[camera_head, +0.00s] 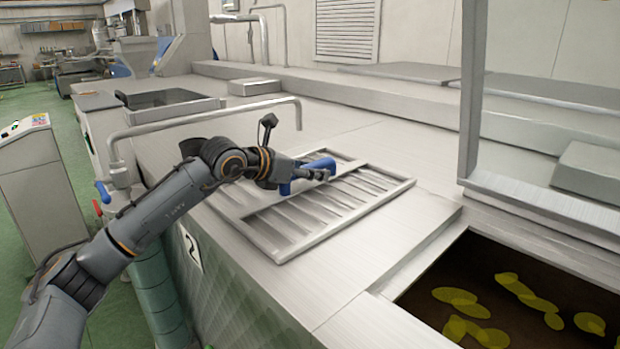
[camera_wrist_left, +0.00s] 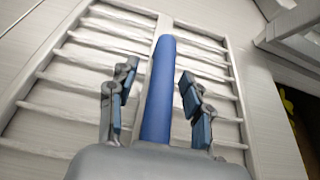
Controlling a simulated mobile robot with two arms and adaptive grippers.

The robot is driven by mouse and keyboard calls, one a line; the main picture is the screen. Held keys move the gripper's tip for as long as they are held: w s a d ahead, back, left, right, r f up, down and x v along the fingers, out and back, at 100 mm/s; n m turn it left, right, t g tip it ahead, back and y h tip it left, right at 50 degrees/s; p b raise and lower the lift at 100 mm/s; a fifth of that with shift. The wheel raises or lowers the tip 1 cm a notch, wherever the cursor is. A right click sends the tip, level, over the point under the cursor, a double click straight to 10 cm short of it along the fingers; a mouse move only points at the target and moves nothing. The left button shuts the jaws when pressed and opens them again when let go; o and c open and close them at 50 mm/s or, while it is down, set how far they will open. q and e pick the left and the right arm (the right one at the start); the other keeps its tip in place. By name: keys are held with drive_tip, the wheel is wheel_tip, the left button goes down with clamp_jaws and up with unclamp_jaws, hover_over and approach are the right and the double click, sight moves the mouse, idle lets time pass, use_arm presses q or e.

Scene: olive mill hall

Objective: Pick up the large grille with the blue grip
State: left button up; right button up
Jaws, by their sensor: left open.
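The large grille (camera_head: 367,192) is a grey metal frame with slats, lying flat on the metal machine top. It also fills much of the left wrist view (camera_wrist_left: 60,100). Its blue grip (camera_head: 318,165) sticks up along the middle bar. In the left wrist view the blue grip (camera_wrist_left: 159,90) runs between the two fingers. My left gripper (camera_head: 322,175) is open at the grip, one finger on each side, with gaps showing between the fingers and the grip. The arm hides part of the grille and grip in the head view. My right gripper is not in view.
An open pit (camera_head: 480,290) with yellow-green blobs lies at the lower right. A bent grey pipe (camera_head: 210,117) with a blue-handled valve stands behind my left arm. A metal frame post (camera_head: 472,90) rises at the right. The machine top around the grille is bare.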

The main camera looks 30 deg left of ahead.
use_arm(q)
drive_tip(key=shift+s, duration=0.1)
drive_tip(key=shift+c, duration=1.4)
clamp_jaws()
drive_tip(key=shift+r, duration=0.3)
drive_tip(key=shift+f, duration=0.1)
